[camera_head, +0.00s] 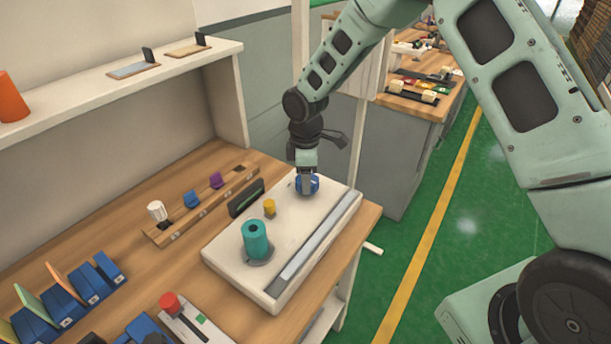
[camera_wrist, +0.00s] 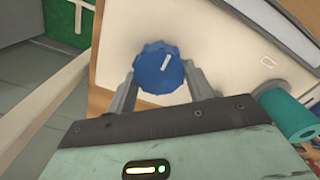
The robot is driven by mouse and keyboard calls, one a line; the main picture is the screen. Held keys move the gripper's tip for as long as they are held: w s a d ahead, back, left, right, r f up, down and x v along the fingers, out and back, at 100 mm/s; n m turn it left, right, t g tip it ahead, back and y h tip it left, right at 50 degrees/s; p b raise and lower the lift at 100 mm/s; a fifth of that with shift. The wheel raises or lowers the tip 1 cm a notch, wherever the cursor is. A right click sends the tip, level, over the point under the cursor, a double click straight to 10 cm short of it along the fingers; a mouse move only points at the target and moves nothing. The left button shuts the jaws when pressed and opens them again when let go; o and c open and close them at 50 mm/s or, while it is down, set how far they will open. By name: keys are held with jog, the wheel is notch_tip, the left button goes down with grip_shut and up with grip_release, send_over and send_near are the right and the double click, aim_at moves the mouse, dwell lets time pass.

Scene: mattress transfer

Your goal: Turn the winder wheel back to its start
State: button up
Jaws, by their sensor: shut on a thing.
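The winder wheel (camera_head: 313,184) is a blue knob at the far end of a cream-coloured device (camera_head: 225,248) on the wooden bench. My gripper (camera_head: 306,182) comes down on it from above. In the wrist view the blue wheel (camera_wrist: 159,68) has a scalloped rim and a white mark right of its centre. The two fingers of my gripper (camera_wrist: 160,85) are on either side of the wheel, shut on it. A teal spool (camera_head: 256,241) stands upright on the device's near end, and it also shows in the wrist view (camera_wrist: 288,115).
A yellow peg (camera_head: 269,207) and a dark upright panel (camera_head: 246,198) are by the device's left side. A wooden rack (camera_head: 190,215) holds white, blue and purple pieces. Blue holders (camera_head: 90,283) and a red-topped item (camera_head: 170,302) lie nearer. A shelf (camera_head: 110,76) runs above the bench.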

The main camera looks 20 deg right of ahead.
jog(key=o, duration=1)
jog(key=shift+c, duration=0.2)
notch_tip(320, 180, up, 18)
jog(key=b, duration=0.3)
jog(key=shift+f, duration=0.25)
jog(key=shift+s, duration=0.1)
jog(key=s+a+m, duration=0.1)
jog(key=s+a, duration=0.3)
jog(key=s, duration=0.4)
jog(key=s+a+m, duration=0.1)
jog(key=s+a, duration=0.3)
jog(key=s, duration=0.3)
jog(key=s+d+f+m, duration=0.1)
jog(key=s+m, duration=0.1)
jog(key=s, duration=0.7)
jog(key=s+d+f+m, duration=0.1)
jog(key=s+f+m, duration=0.1)
jog(key=s, duration=0.7)
jog(key=shift+s+m+y, duration=0.25)
jog(key=shift+m+y, duration=0.05)
jog(key=shift+m, duration=0.1)
